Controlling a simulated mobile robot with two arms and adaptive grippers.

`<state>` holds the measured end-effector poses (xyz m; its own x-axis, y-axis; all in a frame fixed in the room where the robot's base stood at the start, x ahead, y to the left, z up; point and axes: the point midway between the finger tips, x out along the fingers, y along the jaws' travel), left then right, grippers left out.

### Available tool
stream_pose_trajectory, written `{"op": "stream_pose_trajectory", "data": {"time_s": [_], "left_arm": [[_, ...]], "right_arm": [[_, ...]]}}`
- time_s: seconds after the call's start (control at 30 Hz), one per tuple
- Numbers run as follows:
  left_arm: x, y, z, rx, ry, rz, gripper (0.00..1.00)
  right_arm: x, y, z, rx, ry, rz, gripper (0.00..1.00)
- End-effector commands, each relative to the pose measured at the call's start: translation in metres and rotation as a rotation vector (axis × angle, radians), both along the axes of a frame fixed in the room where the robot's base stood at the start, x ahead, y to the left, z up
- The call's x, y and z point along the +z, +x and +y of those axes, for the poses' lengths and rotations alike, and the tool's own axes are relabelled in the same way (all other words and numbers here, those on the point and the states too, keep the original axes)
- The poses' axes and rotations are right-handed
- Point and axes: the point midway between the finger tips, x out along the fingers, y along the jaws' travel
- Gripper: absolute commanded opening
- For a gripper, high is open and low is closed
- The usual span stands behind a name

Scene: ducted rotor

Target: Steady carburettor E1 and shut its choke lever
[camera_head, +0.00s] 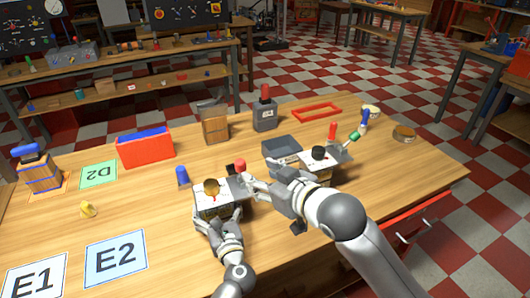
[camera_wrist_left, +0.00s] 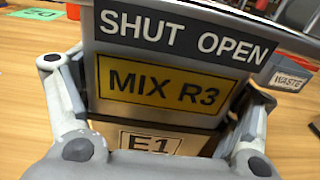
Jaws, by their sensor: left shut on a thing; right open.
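Carburettor E1 (camera_head: 211,206) stands on the bench in the head view, a pale box with a brass-coloured round top. In the left wrist view its front (camera_wrist_left: 165,88) shows a yellow "MIX R3" plate, an "E1" label and a "SHUT OPEN" strip. My left gripper (camera_head: 217,222) is shut on its body, a finger on each side. A red knob (camera_head: 240,164), apparently the choke lever's, stands at its right side. My right gripper (camera_head: 252,184) is open, close beside this knob; contact cannot be told. The lever's setting cannot be read.
A similar unit with a black top (camera_head: 318,153) stands right, partly behind my right arm. E1 (camera_head: 34,280) and E2 (camera_head: 115,258) mats are at front left, bare.

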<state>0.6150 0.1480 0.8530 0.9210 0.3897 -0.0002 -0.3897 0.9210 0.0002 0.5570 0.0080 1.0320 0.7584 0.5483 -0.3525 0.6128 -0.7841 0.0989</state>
Motion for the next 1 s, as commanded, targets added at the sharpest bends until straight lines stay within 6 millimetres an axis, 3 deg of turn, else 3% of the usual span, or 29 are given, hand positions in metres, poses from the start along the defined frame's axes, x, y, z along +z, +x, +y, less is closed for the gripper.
{"op": "stream_pose_trajectory", "data": {"time_s": [0.27,0.3,0.4,0.77,1.0], "left_arm": [[0.0,0.0,0.0,0.0,-0.001,0.0,0.52],[0.0,0.0,0.0,0.0,-0.001,0.0,0.91],[0.0,0.0,0.0,0.0,0.0,0.0,1.0],[0.0,-0.001,0.0,0.0,0.0,0.0,1.0],[-0.001,-0.029,-0.013,-0.002,-0.003,0.002,1.0]], "right_arm": [[0.0,0.0,0.0,0.0,0.001,-0.001,0.47],[0.0,0.0,0.0,0.0,0.001,-0.001,0.47],[0.0,0.0,0.0,0.0,0.001,-0.001,0.47],[0.0,0.0,0.0,0.0,0.001,-0.001,0.47],[0.0,0.0,0.0,0.0,0.001,-0.001,0.47]]}}
